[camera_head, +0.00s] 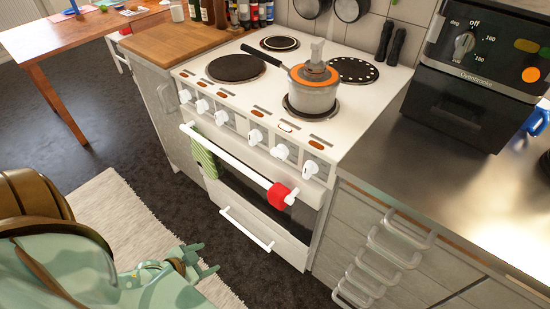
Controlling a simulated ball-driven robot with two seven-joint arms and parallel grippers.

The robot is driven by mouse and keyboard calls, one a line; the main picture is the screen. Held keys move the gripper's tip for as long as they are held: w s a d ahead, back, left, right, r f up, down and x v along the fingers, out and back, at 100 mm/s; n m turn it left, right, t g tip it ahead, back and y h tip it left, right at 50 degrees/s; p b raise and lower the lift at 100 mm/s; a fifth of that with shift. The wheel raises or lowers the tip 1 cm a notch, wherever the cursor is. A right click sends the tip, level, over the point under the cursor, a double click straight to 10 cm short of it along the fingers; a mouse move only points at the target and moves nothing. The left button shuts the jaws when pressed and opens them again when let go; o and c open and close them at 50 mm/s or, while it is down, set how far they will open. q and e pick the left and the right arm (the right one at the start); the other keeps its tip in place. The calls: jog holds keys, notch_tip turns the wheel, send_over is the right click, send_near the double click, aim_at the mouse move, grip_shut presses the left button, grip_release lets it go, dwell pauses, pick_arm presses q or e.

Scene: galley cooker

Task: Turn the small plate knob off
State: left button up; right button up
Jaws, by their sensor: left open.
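The white cooker has a row of white knobs along its sloping front panel. One group sits at left, with a knob (202,106) in its middle, and another at right, with a knob (280,151) in its middle. I cannot tell which knob is for the small plate, nor read the settings. A small dark plate (280,43) is bare at the back left of the hob. A saucepan (312,98) with an orange-rimmed lid stands on the front right plate. My left gripper (198,262) is open and empty, low in front of the cooker, apart from the knobs. My right gripper is out of view.
The oven rail (235,159) runs below the knobs, with a green striped towel (204,157) and a red cloth item (278,196) on it. A lower drawer handle (246,229) sticks out. A steel counter (440,185) with a small oven (465,85) stands at right.

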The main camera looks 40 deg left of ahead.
pick_arm(q)
jog(key=w+d+r+t+h, duration=0.1)
jog(key=w+d+r+t, duration=0.15)
jog(key=w+r, duration=0.4)
jog(key=w+d+r+t+h, duration=0.1)
jog(key=w+d+r+t, duration=0.2)
jog(key=r, duration=0.6)
jog(key=n+t+y, duration=0.2)
jog(key=n+t, duration=0.1)
send_near(276, 157)
jog(key=w+b, duration=0.3)
jog(key=w, duration=0.5)
jog(key=shift+w+d+f+b, duration=0.1)
jog(key=shift+w+b, duration=0.1)
jog(key=shift+b, duration=0.1)
jog(key=shift+w, duration=0.6)
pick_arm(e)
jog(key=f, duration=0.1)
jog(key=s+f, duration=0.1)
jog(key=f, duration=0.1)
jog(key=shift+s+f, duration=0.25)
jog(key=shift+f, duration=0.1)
pick_arm(q)
jog(key=c, duration=1)
